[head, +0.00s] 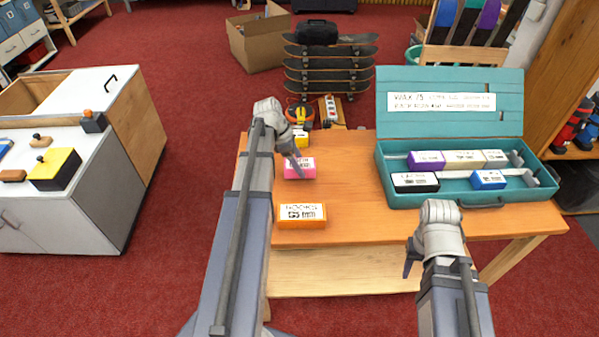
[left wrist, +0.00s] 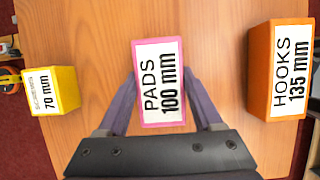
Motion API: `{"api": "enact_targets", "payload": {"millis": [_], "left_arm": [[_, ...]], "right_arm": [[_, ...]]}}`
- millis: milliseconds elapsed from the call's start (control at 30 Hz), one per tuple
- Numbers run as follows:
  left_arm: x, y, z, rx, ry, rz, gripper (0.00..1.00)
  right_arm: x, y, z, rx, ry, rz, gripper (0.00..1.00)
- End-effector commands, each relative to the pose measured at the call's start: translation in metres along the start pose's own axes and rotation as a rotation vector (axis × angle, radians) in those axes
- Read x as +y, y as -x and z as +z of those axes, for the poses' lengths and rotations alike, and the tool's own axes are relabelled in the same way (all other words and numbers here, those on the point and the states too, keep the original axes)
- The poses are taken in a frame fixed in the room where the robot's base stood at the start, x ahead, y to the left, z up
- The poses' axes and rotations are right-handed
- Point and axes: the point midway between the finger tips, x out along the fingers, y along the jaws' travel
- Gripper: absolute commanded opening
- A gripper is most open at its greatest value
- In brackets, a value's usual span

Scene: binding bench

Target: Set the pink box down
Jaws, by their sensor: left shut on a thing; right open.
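The pink box (head: 300,168) is on or just above the wooden bench, near its left edge; I cannot tell whether it touches the top. In the left wrist view the pink box (left wrist: 160,84) shows a white label reading PADS 100 mm. My left gripper (head: 298,160) is shut on it, with one finger (left wrist: 124,100) along each long side. My right gripper (head: 410,258) is open and empty at the bench's front edge, its fingers partly hidden by my own wrist.
A yellow box (left wrist: 50,90) stands behind the pink one, and an orange box (head: 302,215) in front of it. An open teal case (head: 450,200) with several boxes fills the bench's right side. The wood (head: 345,170) between is clear.

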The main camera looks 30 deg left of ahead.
Motion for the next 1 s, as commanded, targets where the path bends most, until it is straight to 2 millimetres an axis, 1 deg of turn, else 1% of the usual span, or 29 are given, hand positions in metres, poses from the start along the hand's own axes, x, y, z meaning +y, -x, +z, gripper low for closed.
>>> {"api": "enact_targets", "payload": {"millis": [33, 100, 400, 533, 567, 800, 833, 1000], "left_arm": [[0.0, -0.0125, -0.0051, 0.0, 0.0, 0.0, 0.03], [0.0, -0.0181, -0.0075, 0.0, 0.0, 0.0, 0.03], [-0.0001, -0.0169, -0.0069, 0.0, 0.0, 0.0, 0.03], [-0.0001, -0.0209, -0.0086, 0.0, 0.0, 0.0, 0.03], [0.0, -0.0206, -0.0085, 0.0, 0.0, 0.0, 0.68], [0.0, -0.0195, -0.0081, 0.0, 0.0, 0.0, 0.95], [0.0, -0.0195, -0.0081, 0.0, 0.0, 0.0, 0.97], [-0.0001, -0.0195, -0.0081, 0.0, 0.0, 0.0, 0.97]], "right_arm": [[-0.0013, -0.0134, -0.0008, 0.0, 0.0, 0.0, 0.45], [-0.0019, -0.0195, -0.0012, 0.0, 0.0, 0.0, 0.45], [-0.0017, -0.0181, -0.0011, 0.0, 0.0, 0.0, 0.45], [-0.0021, -0.0225, -0.0013, 0.0, 0.0, 0.0, 0.45], [-0.0021, -0.0222, -0.0013, 0.0, 0.0, 0.0, 0.45], [-0.002, -0.021, -0.0012, 0.0, 0.0, 0.0, 0.45], [-0.002, -0.021, -0.0012, 0.0, 0.0, 0.0, 0.45], [-0.002, -0.021, -0.0012, 0.0, 0.0, 0.0, 0.45]]}}
